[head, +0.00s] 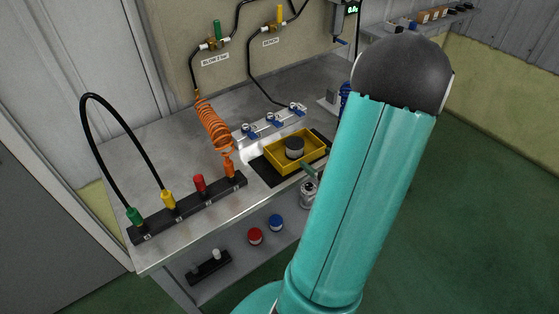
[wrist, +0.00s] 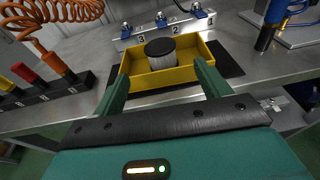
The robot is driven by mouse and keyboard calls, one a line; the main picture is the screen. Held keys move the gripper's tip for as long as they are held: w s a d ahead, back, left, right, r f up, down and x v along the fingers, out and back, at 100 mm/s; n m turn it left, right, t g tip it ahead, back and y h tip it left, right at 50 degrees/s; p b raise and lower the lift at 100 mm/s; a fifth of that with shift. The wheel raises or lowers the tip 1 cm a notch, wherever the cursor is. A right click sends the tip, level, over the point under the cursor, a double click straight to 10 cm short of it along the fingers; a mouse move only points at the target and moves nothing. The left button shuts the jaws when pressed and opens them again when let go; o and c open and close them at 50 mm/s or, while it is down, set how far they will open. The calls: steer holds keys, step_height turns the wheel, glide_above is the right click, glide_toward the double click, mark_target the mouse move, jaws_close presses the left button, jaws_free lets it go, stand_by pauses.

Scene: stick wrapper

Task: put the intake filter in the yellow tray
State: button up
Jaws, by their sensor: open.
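The intake filter (head: 294,147) is a short grey cylinder with a dark top, and it stands upright inside the yellow tray (head: 277,167). In the wrist view the filter (wrist: 161,53) is in the tray, behind the tray's front wall (wrist: 165,79). My gripper (wrist: 155,80) is open in the wrist view, with its two green fingers apart on either side of the tray's near part. Nothing is between the fingertips but the view of the tray and filter beyond. In the head view my arm hides most of the gripper; one green finger shows by the tray's front right.
The tray sits on a dark mat (head: 265,173) on the metal bench. Blue-handled valves (head: 270,120) stand behind it. An orange coiled hose (head: 212,126) and a black rack (head: 190,208) with coloured plugs are to the left. Red and blue caps (head: 255,236) lie on the lower shelf.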

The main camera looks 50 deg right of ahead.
steer(key=w+a+r+n+g+y, duration=0.2)
steer(key=w+a+r+n+y, duration=0.15)
steer(key=a+n, duration=0.4)
steer(key=w+a+r+n+g+y, duration=0.25)
steer(key=a+n+y, duration=0.2)
steer(key=a, duration=0.55)
steer(key=w+a+r+n+g+y, duration=0.2)
steer(key=w+a+n+g+y, duration=0.15)
steer(key=a+n, duration=0.45)
steer(key=s+a+r+n+h, duration=0.2)
steer(key=a+r+n, duration=0.3)
steer(key=n, duration=0.4)
steer(key=s+a+r+n+g+h, duration=0.1)
steer(key=s+a+r+n+h, duration=0.2)
steer(key=a+r+n+h, duration=0.2)
steer(key=a+n, duration=0.3)
steer(key=n, duration=0.2)
steer(key=shift+s+g, duration=0.3)
steer(key=shift+s, duration=0.05)
